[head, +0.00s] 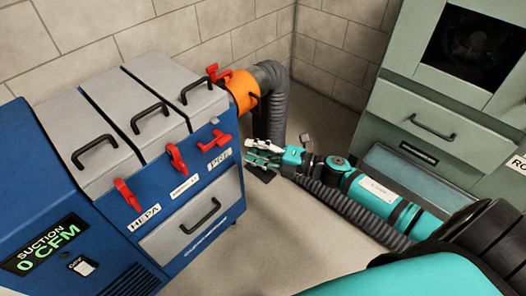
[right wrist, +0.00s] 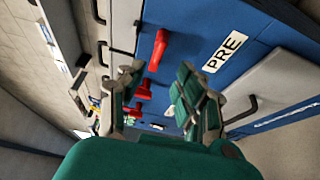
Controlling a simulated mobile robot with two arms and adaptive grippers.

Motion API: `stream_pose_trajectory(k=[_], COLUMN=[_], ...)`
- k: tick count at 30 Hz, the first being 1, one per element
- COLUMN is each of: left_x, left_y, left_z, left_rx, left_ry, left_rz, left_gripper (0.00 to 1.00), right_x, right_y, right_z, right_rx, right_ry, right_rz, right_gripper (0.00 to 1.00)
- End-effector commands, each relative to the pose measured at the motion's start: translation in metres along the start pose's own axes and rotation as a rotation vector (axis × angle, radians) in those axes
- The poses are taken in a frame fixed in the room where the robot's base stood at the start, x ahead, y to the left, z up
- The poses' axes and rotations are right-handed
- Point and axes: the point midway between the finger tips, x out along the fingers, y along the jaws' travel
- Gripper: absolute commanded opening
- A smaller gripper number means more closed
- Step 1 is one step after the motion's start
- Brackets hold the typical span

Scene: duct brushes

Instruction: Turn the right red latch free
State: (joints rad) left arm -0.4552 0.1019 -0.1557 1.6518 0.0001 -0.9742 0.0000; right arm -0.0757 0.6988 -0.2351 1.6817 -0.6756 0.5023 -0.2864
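The right red latch (head: 215,141) is on the blue unit's front, above the PRE label. It lies more sideways than the middle red latch (head: 177,159) and the left red latch (head: 128,195). In the right wrist view the latch nearest the PRE label (right wrist: 158,50) shows beyond my fingertips. My right gripper (head: 254,153) is open and empty, to the right of the unit's front corner and apart from the latch. Its two spread fingers also show in the right wrist view (right wrist: 160,77). My left gripper is not in view.
Another red latch (head: 214,74) is by the orange collar (head: 242,91) at the back. A grey hose (head: 276,105) runs down from it, passing behind my right arm. A drawer handle (head: 201,216) juts from the unit's front. A green cabinet (head: 430,110) stands right.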

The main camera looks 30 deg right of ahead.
Motion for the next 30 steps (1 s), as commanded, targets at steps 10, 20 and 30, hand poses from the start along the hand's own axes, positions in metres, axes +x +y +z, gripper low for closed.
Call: stream_pose_trajectory(k=[10,20,30], left_x=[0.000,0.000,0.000], left_y=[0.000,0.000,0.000], left_z=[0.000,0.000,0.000], left_rx=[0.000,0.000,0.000], left_ry=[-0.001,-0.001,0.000], left_rz=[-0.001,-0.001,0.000], left_gripper=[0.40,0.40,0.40], right_x=[-0.028,-0.027,-0.030], right_y=[0.001,0.000,-0.042], right_z=[0.000,0.000,0.020], right_rx=[-0.001,-0.001,0.257], right_ry=[0.002,0.001,-0.261], right_rz=[0.001,0.001,-0.015], right_gripper=[0.35,0.35,0.35])
